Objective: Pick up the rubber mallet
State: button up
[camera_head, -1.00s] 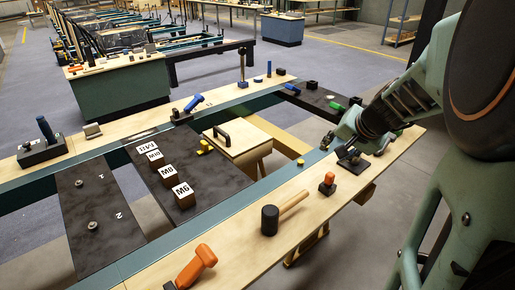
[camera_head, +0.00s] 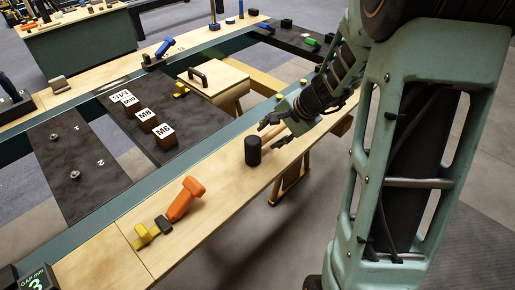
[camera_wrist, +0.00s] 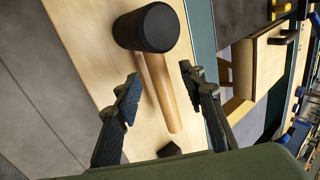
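The rubber mallet has a black cylindrical head (camera_head: 253,151) and a pale wooden handle. It lies on the light wooden front bench, and my gripper hides most of its handle in the head view. My gripper (camera_head: 270,133) is just behind the mallet head, with its fingers pointing towards it. In the wrist view the black head (camera_wrist: 146,28) is at the top, beyond the fingertips. The wooden handle (camera_wrist: 158,90) runs down between the two fingers of my gripper (camera_wrist: 160,78), which are open. A gap shows on each side of the handle.
An orange-handled tool (camera_head: 186,198) and a yellow and black piece (camera_head: 152,232) lie left along the bench. Labelled blocks (camera_head: 163,137) stand on the dark panel behind. A wooden box with a black handle (camera_head: 213,84) stands further back. The bench's front edge is close to the mallet.

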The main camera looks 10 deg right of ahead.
aim_at(267, 137)
jog(key=x, duration=0.3)
jog(key=shift+a+f, duration=0.15)
jog(key=shift+f, duration=0.15)
jog(key=shift+r, duration=0.1)
grip_shut()
